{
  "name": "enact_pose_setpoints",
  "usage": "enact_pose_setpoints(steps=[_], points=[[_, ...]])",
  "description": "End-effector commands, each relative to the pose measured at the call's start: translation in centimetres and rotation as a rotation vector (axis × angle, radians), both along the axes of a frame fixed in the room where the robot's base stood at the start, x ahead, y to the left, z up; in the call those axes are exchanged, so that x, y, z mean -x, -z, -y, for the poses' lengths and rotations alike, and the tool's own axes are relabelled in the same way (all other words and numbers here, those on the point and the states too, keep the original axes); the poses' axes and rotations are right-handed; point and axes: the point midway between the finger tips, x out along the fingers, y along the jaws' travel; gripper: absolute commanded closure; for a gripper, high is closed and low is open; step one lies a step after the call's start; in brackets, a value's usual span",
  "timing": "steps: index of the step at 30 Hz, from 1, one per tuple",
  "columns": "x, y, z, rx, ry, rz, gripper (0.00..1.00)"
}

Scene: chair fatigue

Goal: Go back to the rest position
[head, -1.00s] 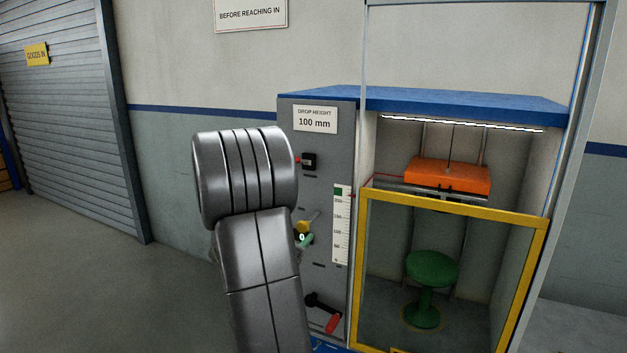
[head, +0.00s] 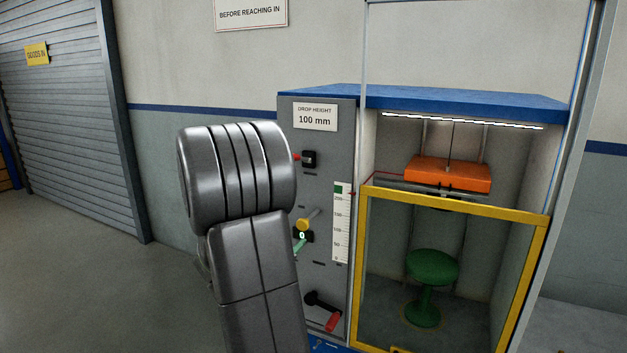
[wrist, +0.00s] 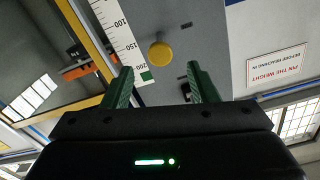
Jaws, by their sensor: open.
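My gripper (wrist: 162,82) shows in the wrist view with its two green fingers spread apart and nothing between them. In the head view my arm stands left of the test machine, hiding most of the gripper; only a bit of a green finger (head: 299,246) shows beside the control panel (head: 327,160). A yellow knob (head: 303,225) on the panel is just above that finger. In the wrist view the yellow knob (wrist: 160,54) lies beyond the fingertips, apart from them.
Right of the panel, the cabinet has a yellow-framed guard (head: 535,270), an orange weight (head: 448,174) and a green stool (head: 432,268) below it. A red-handled lever (head: 332,322) sits low on the panel. Open floor (head: 90,290) lies to the left, before a roller shutter (head: 65,120).

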Motion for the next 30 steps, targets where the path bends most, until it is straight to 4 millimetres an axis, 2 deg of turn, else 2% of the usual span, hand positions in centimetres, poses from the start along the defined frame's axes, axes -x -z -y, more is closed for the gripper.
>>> enact_pose_setpoints(steps=[6, 15, 21, 30], points=[[-4.0, -0.1, 2.1, 0.001, 0.003, 0.000, 0.47], [-9.0, -0.1, 4.4, 0.000, 0.001, 0.000, 0.47], [-10.3, 0.0, 5.0, -0.001, 0.001, 0.000, 0.47], [-10.3, -0.1, 5.0, -0.001, -0.001, 0.001, 0.47]])
